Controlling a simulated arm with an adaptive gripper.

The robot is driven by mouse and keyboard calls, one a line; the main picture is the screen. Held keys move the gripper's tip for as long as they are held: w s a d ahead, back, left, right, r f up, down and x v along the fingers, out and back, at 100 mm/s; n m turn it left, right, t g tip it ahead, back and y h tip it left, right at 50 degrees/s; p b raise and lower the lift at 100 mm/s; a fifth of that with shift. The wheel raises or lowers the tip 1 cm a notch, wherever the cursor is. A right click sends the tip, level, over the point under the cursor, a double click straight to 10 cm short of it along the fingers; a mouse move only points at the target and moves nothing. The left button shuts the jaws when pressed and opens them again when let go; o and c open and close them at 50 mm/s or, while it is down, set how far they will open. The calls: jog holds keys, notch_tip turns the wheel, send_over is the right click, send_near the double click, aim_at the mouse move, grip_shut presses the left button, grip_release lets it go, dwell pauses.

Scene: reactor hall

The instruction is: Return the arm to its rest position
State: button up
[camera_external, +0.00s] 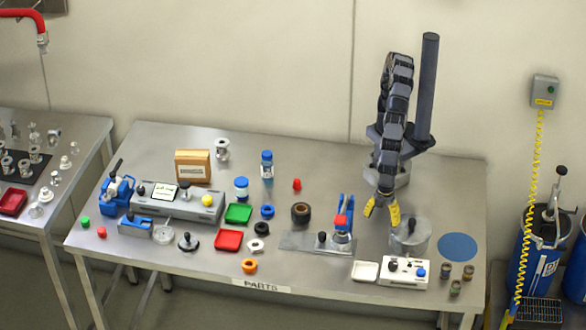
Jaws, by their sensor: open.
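My gripper (382,211) has yellow fingertips and hangs from my arm over the right part of the steel table. The fingers point down and are spread open, with nothing seen between them. It is just left of and slightly above a round metal pot (414,238) with a dark knob in the picture. The arm rises above the gripper, bent at the top, beside a tall dark grey column.
The steel table (330,165) is crowded at left and centre: a red tray (228,240), a green tray (238,214), a blue-capped bottle (267,166), a blue-and-red clamp device (343,222). A white control box (403,272) and blue disc (457,247) lie right.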

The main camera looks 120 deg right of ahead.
jog(key=s+d+r+m, duration=0.2)
jog(key=d+r, duration=0.3)
jog(key=d, duration=0.6)
jog(key=s+d+r+m, duration=0.15)
jog(key=d+r, duration=0.35)
jog(key=d, duration=0.6)
jog(key=s+d+m+g, duration=0.1)
jog(key=s+d, duration=0.4)
jog(key=s, duration=0.3)
jog(key=s+d+r+m, duration=0.1)
jog(key=s+d, duration=0.4)
jog(key=s, duration=0.3)
jog(key=shift+d+g, duration=0.3)
jog(key=shift+g, duration=0.1)
jog(key=shift+w+r, duration=0.15)
